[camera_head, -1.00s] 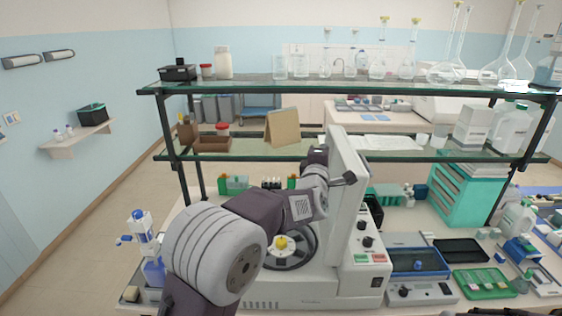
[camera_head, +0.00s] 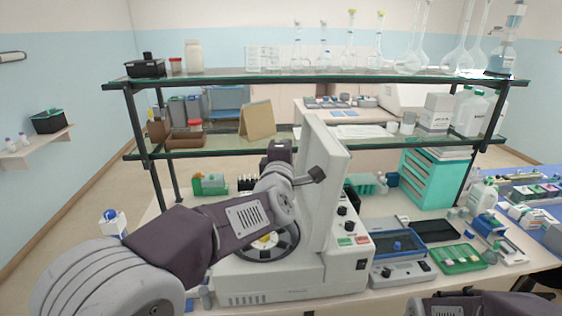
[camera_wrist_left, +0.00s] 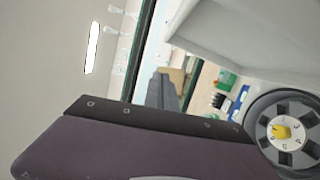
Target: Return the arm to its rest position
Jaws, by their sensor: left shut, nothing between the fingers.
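My left arm comes in from the left in the head view and reaches in front of the white machine (camera_head: 330,200) with its raised lid. The machine's round rotor with a yellow knob (camera_wrist_left: 282,131) shows at the lower right of that view. A link of my right arm shows at the bottom right of the head view; its gripper is out of sight.
A glass shelf rack (camera_head: 330,147) with bottles and flasks stands over the bench. Right of the machine are a blue-framed tray device (camera_head: 397,247), a dark tray (camera_head: 436,231), a green tray (camera_head: 461,259) and a teal drawer cabinet (camera_head: 433,180).

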